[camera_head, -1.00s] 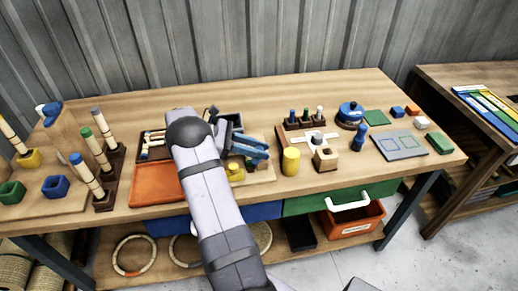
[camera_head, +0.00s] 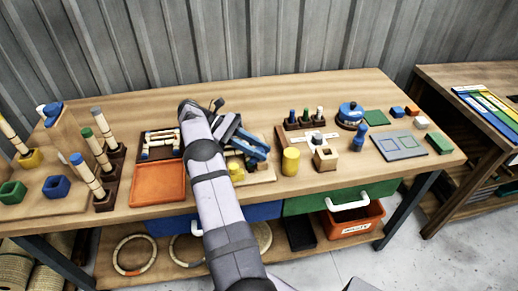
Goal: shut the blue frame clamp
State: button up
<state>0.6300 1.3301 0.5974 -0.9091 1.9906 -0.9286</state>
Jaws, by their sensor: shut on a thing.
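The blue frame clamp (camera_head: 257,149) shows as slanted blue bars over a pale board right of the orange tray, at the middle of the bench. My gripper (camera_head: 228,127) is at the clamp's upper left end, its dark fingers tilted down to the right. It appears shut on the clamp; the exact contact is small and partly hidden by my wrist. I cannot tell how far the clamp is closed. A rattan frame with blue parts (camera_head: 160,146) lies in a dark tray to the left.
An orange tray (camera_head: 158,183) lies left of my forearm. A yellow cylinder (camera_head: 291,161) and a wooden block (camera_head: 326,158) stand right of the clamp. A rack of pegs (camera_head: 104,165) stands at left. The bench between the blue round device (camera_head: 351,114) and the back edge is clear.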

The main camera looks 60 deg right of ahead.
aim_at(259, 149)
dwell(0.5)
jog(key=o, duration=0.8)
jog(key=shift+r, duration=0.15)
notch_tip(259, 149, up, 10)
jog(key=p, duration=1)
